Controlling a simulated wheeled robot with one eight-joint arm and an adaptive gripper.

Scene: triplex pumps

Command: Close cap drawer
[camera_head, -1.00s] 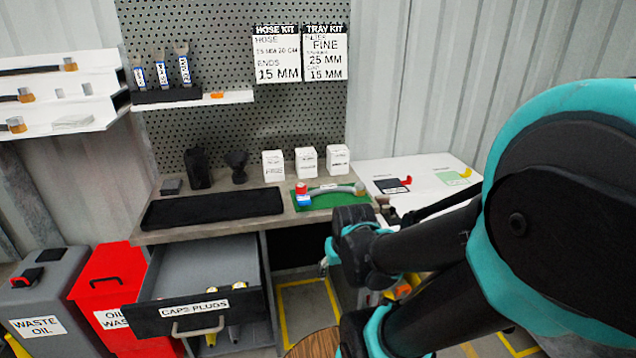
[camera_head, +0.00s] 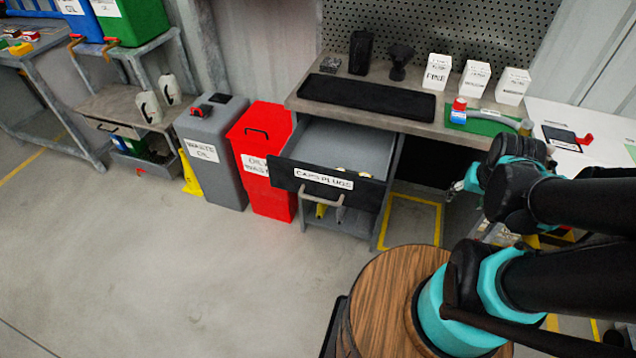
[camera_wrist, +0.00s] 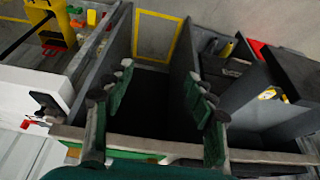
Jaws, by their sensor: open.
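The cap drawer, with a dark front labelled "CAPS PLUGS" (camera_head: 325,178) and a pale bar handle, is pulled out from under the workbench in the head view. Its grey interior shows, with small pale and yellow items near the front. My gripper (camera_head: 468,183) is to the right of the drawer, in front of the bench, apart from the handle. In the wrist view my gripper (camera_wrist: 158,75) has its two green-and-black fingers spread, with nothing between them. They point over the gap under the bench. A dark box at the right edge there seems to be the drawer.
The workbench (camera_head: 415,122) holds a black mat, white boxes and a green tray (camera_head: 478,122). A red bin (camera_head: 268,190) and a grey waste oil bin (camera_head: 212,155) stand left of the drawer. The floor in front of the drawer is clear.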

